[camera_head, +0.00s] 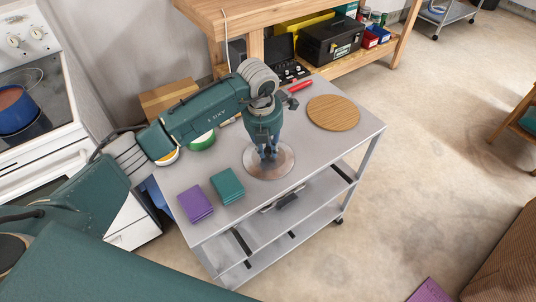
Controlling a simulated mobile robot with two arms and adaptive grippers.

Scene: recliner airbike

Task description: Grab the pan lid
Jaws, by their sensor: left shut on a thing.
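The pan lid (284,172) is a round, see-through, brownish disc at the middle of the grey cart top (330,148). My left gripper (268,154) points down over the lid's centre. Its fingers are shut on the lid, at the middle where a knob would be; the fingers hide that spot. The lid looks flat on the cart or very near it; I cannot tell whether it touches. My right gripper is not in view.
A round wooden board (333,112), a red-handled tool (300,86), teal cloths (227,185) and purple cloths (195,203) lie on the cart. A green-rimmed roll (202,142) sits behind my arm. A wooden workbench (300,15) stands behind; a stove (30,60) is at left.

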